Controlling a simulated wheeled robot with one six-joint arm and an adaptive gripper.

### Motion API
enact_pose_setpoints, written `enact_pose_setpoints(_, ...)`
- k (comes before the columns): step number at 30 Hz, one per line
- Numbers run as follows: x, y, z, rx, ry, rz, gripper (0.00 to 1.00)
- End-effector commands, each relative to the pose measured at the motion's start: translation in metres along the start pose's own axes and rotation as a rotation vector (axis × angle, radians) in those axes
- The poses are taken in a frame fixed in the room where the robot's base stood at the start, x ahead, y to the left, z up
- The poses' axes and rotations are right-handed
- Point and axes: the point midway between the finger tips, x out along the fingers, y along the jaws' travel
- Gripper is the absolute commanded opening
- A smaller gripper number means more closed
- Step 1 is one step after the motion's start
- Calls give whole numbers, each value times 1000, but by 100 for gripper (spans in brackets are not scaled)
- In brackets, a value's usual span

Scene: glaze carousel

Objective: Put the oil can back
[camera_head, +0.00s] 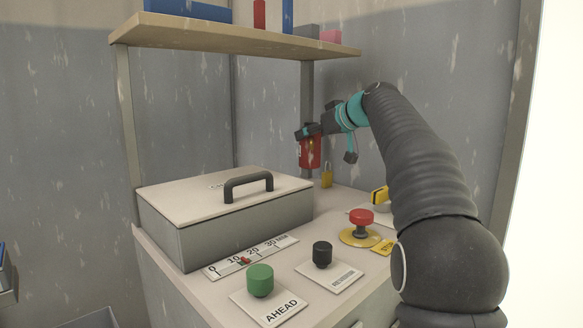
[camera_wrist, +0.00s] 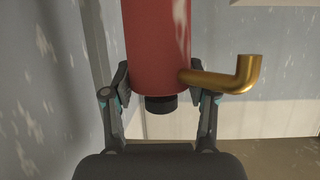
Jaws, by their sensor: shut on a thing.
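The red oil can (camera_head: 310,155) is up at the back of the bench, in front of the shelf's right post. My gripper (camera_head: 309,131) is shut on it and holds it above the bench top; I cannot tell whether it touches anything behind. In the wrist view the red can (camera_wrist: 157,35) sits between the two fingers of my gripper (camera_wrist: 160,85). A bent brass spout (camera_wrist: 225,80) sticks out to the right, and a black cap (camera_wrist: 160,104) shows at the near end. The can's far end is out of frame.
A wooden shelf (camera_head: 235,37) with several blue, red, grey and pink items hangs above. A grey lidded box (camera_head: 245,224) stands on the bench left. Green (camera_head: 260,280), black (camera_head: 322,254) and red (camera_head: 361,218) knobs stand in front.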

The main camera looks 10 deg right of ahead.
Motion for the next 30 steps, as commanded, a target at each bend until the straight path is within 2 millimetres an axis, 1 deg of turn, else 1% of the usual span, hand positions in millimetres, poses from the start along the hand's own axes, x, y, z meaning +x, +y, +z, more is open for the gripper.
enact_pose_setpoints(1,13,-1,2,0,-1,-2,12)
enact_pose_setpoints(6,51,-2,7,-1,-2,-2,12)
enact_pose_setpoints(9,69,-2,9,-1,-1,-1,12)
enact_pose_setpoints(12,80,-2,10,-1,1,0,12)
enact_pose_setpoints(15,86,-2,12,-1,1,0,12)
enact_pose_setpoints(17,88,-2,16,0,0,0,12)
enact_pose_setpoints(21,96,-2,35,2,0,1,12)
enact_pose_setpoints(24,100,-2,45,0,0,1,12)
enact_pose_setpoints(27,102,-1,49,0,1,1,12)
enact_pose_setpoints(30,101,-1,48,-1,1,1,12)
